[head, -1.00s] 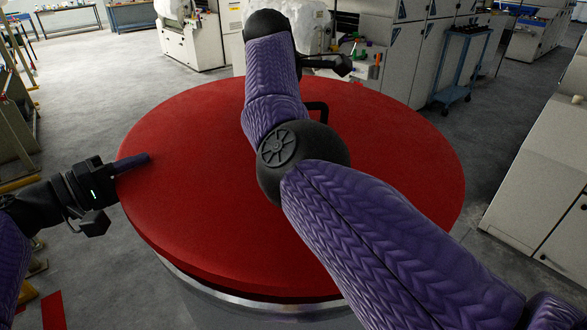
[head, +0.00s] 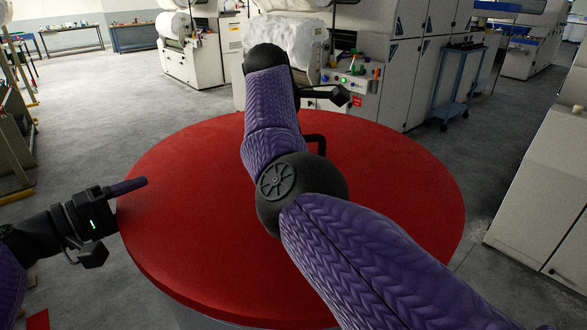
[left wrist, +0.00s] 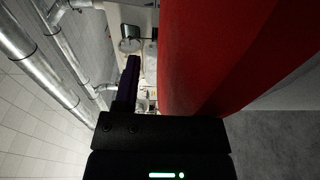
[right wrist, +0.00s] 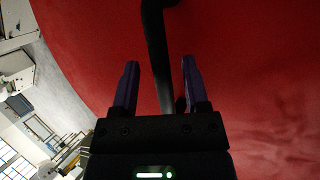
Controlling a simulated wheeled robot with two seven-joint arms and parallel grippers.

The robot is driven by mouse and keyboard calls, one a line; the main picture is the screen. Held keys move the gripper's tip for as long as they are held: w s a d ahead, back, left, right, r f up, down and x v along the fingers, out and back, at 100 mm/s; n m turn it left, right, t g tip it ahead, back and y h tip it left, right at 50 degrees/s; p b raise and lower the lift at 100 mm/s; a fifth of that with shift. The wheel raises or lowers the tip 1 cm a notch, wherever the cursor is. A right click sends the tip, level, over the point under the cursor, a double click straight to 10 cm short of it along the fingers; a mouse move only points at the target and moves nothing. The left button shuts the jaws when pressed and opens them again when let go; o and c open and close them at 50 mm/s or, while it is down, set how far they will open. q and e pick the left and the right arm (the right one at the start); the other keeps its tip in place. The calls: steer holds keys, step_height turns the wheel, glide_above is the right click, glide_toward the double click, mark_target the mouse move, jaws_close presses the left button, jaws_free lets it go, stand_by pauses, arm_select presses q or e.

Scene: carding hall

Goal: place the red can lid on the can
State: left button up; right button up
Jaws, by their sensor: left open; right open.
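The red can lid (head: 400,200) is a large round disc with a black bar handle (head: 318,143), filling the middle of the head view. A sliver of the grey can (head: 190,316) shows below its front left edge; I cannot tell whether the lid touches it. My left gripper (head: 135,185) is open at the lid's left edge. The left wrist view shows one finger beside the red lid (left wrist: 205,50); the other is not visible. My right gripper (right wrist: 157,85) is open, with the handle (right wrist: 154,45) showing between its fingers over the lid. My right arm hides the lid's centre in the head view.
Machines with white fleece rolls (head: 290,42) stand behind the lid. Grey cabinets (head: 400,75) and a blue trolley (head: 462,85) are at the back right. A pale machine (head: 540,190) stands close on the right. Grey floor (head: 100,120) is clear at the left.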

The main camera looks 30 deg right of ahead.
arm_select(q)
steer(key=v, duration=1.2)
arm_select(e)
steer(key=o, duration=0.4)
steer(key=shift+o, duration=0.2)
steer(key=v, duration=1.2)
